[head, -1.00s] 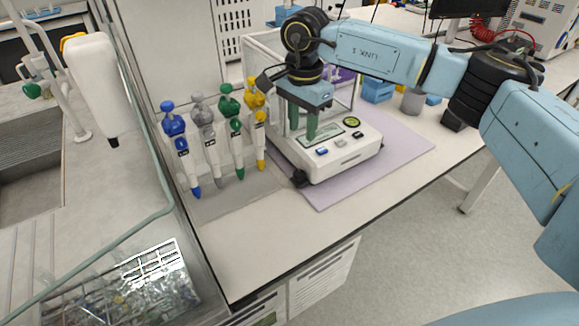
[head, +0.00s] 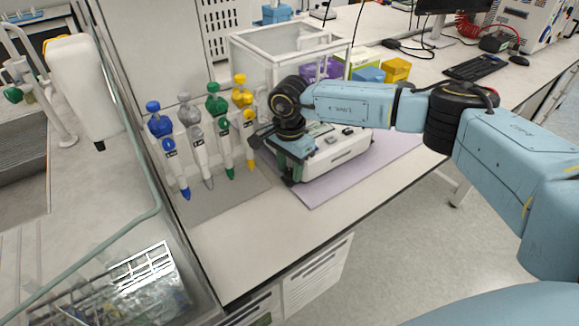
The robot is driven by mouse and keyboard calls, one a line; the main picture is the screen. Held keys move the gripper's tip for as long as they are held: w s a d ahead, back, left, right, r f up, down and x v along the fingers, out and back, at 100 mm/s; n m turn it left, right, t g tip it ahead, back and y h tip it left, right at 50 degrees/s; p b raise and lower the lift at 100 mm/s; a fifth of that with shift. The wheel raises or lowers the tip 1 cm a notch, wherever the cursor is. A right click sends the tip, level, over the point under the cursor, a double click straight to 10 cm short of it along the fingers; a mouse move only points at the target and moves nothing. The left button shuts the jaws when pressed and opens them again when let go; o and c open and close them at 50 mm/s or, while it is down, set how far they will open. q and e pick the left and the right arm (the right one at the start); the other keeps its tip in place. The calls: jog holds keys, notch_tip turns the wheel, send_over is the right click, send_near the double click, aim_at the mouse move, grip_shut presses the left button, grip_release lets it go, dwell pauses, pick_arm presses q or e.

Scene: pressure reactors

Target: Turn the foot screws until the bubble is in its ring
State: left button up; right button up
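The white analytical balance (head: 340,153) with a glass draft shield (head: 262,62) stands on a lilac mat (head: 390,152). My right gripper (head: 289,177) points down at the balance's front left corner, where a black foot screw showed earlier. That foot screw is now hidden by the gripper. My fingers are low beside the corner; their gap is too small and dark to tell, and so is any contact with the screw. The bubble level is hidden behind my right arm. My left gripper is out of view.
Several pipettes, blue (head: 168,150), grey (head: 196,140), green (head: 220,130) and yellow (head: 243,120), stand just left of the gripper on a grey mat (head: 215,202). Blue (head: 368,74) and yellow (head: 396,70) boxes sit behind my arm. The bench front is clear.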

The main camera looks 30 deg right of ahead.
jog(key=c, duration=0.7)
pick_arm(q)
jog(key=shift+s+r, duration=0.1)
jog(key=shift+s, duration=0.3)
pick_arm(e)
jog(key=shift+m, duration=2.2)
jog(key=o, duration=0.7)
